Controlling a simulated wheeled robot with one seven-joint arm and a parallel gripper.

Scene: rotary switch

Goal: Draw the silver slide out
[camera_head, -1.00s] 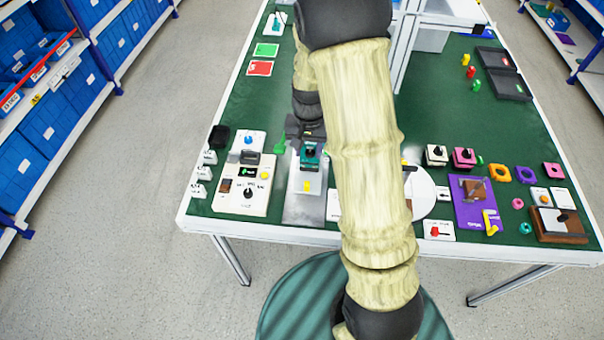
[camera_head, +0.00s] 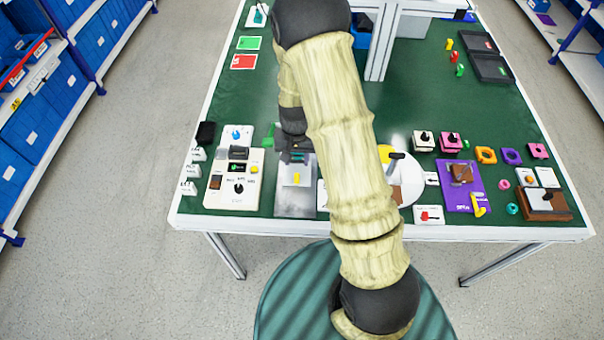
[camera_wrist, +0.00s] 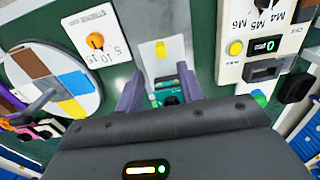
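The silver slide (camera_head: 309,170) is a pale metal strip with a yellow tab (camera_head: 296,179), lying on a grey plate (camera_head: 294,205) near the table's front edge. In the wrist view the slide (camera_wrist: 148,58) runs away from my gripper (camera_wrist: 160,78). A teal block (camera_wrist: 170,97) with a dark top sits at the slide's near end, between my two spread purple fingers. I cannot tell whether either finger touches it. In the head view my gripper (camera_head: 294,147) is dark and low over the far end of the slide, hiding most of the teal block.
A cream control box (camera_head: 233,195) with a dial stands close to the left. A round white disc (camera_head: 411,177) with coloured sectors lies to the right, partly behind my arm. A purple board (camera_head: 461,198) and small parts lie further right.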

